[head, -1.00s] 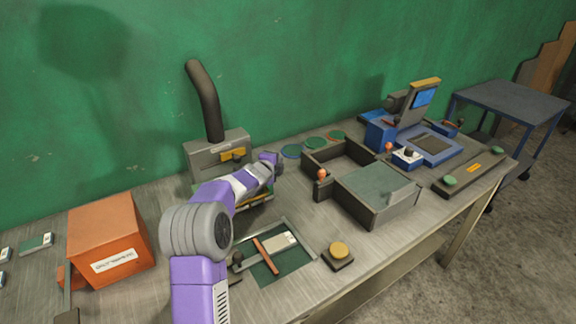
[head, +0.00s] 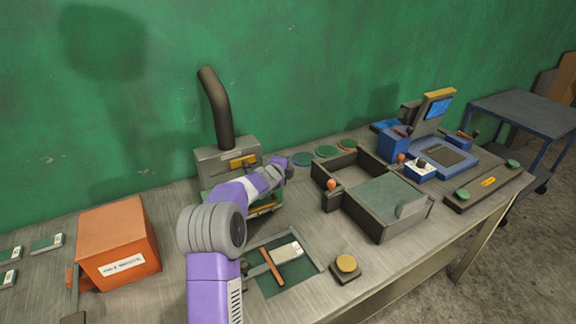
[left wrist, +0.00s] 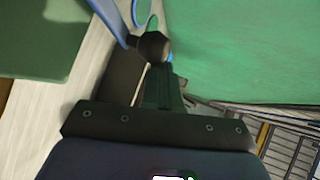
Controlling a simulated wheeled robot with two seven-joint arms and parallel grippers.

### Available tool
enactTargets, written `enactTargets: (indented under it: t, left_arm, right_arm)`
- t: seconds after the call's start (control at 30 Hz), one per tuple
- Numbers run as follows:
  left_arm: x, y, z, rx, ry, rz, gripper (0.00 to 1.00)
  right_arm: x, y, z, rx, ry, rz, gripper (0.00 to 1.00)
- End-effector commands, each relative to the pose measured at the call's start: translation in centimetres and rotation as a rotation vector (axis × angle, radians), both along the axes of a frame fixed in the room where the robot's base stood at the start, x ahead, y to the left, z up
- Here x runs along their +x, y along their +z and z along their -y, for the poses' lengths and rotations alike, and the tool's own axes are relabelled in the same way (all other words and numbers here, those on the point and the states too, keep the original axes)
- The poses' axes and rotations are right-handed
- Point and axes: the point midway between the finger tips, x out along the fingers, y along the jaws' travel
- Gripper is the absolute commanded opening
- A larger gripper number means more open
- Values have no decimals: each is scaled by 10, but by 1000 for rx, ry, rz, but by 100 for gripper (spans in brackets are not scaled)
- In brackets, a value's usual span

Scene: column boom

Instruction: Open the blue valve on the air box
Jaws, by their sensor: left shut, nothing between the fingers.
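A grey box (head: 215,168) with a black hose rising from it stands against the wall; I take it for the air box. A yellow part (head: 243,161) sits on its front. I cannot make out a blue valve on this box in the head view. My left gripper (head: 284,170) is shut and empty, just right of the box's front and above the table. In the left wrist view its dark fingers (left wrist: 152,75) show with a dark round knob (left wrist: 152,46) at their tips; I cannot tell whether they touch. A blue strip (left wrist: 108,18) lies beside the knob. My right gripper is not in view.
An orange box (head: 118,240) stands at the left. A green mat (head: 270,282) and a yellow button (head: 346,263) lie in front. A dark open tray (head: 330,201) and a blue device (head: 440,155) stand to the right. Discs (head: 328,151) lie behind the tray.

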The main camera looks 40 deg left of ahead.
Motion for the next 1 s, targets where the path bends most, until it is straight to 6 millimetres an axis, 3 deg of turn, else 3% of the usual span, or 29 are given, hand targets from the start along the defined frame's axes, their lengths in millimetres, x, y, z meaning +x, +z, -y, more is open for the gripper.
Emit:
enactTargets:
  t: [0.43, 1.0]
  left_arm:
    - [0, 1, 7, 1, -3, 1, 0]
    - [-19, 25, 74, 2, -9, 4, 0]
  right_arm:
    - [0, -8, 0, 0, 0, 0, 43]
    - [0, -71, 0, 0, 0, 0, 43]
